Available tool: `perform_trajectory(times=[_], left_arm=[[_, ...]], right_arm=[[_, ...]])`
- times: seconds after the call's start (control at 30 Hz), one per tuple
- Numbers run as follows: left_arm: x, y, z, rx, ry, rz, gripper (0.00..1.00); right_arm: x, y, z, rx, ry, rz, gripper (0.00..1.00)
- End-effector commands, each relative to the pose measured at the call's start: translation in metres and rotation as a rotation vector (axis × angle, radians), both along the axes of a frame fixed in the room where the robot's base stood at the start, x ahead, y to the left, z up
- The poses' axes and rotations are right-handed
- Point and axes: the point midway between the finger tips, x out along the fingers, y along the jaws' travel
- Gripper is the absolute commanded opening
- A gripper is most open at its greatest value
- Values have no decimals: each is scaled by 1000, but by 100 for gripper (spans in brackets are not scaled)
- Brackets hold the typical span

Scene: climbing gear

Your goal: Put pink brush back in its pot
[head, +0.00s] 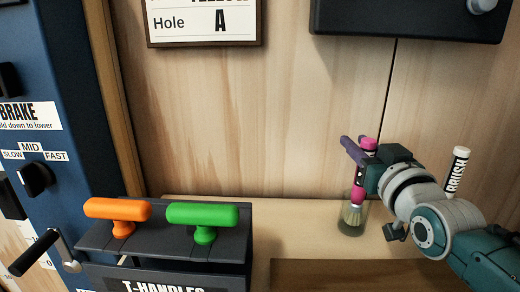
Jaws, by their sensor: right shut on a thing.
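The pink brush (357,191) stands nearly upright with its pale bristles pointing down. My right gripper (355,150), with purple fingers, is shut on the brush's upper handle. A clear, glass-like pot (352,229) stands on the wooden shelf under the brush. The bristles overlap the pot in the picture and seem to be within its walls, but I cannot tell how deep they are or whether they touch the bottom. My left gripper is not in view.
A white post marked BRUSH (457,172) stands behind my right arm. A dark T-handles rack (245,262) holds an orange handle (117,210) and a green handle (203,215) at left. The wooden shelf (300,225) is clear between rack and pot.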

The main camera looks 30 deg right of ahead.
Motion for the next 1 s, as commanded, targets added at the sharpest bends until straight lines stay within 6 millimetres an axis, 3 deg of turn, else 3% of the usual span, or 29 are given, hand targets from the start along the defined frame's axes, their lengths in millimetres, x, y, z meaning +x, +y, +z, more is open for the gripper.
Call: perform_trajectory(times=[0.07,0.43,0.47,0.7,1.0], left_arm=[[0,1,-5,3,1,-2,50],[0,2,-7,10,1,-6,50],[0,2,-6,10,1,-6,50],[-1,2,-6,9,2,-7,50],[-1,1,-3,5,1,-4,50]], right_arm=[[0,0,-10,0,0,0,0],[0,0,-13,-1,-3,1,0],[0,0,-12,-1,-3,1,33],[0,0,-12,-1,-2,1,60],[0,0,-8,-1,-3,1,60]])
